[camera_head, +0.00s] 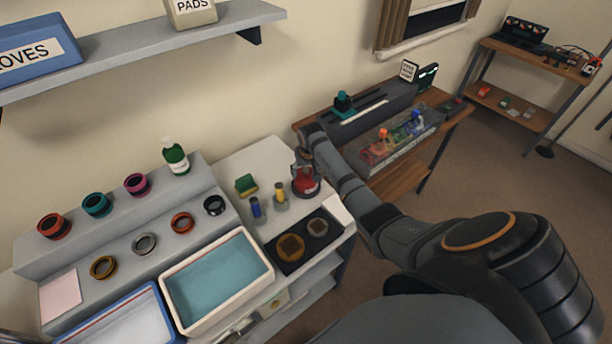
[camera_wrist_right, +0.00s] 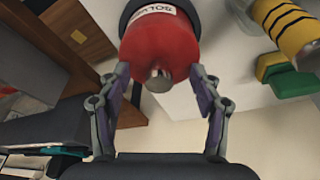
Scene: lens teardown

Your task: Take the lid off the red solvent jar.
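The red solvent jar (camera_head: 306,186) stands upright on the white worktop, near its back right. In the right wrist view the jar (camera_wrist_right: 160,40) shows large at top centre, with a white label partly in sight and a silver knob on its near end. My right gripper (camera_head: 303,156) is at the jar's top, and its arm hides part of that area. In the wrist view the right gripper (camera_wrist_right: 160,88) is open, its fingers spread on either side of the knob with gaps.
A green and yellow sponge (camera_head: 246,185), a blue bottle (camera_head: 257,208) and a yellow-topped container (camera_head: 280,196) stand left of the jar. A dark tray (camera_head: 293,265) with two round brown pieces lies in front. A wooden table (camera_head: 410,172) stands right.

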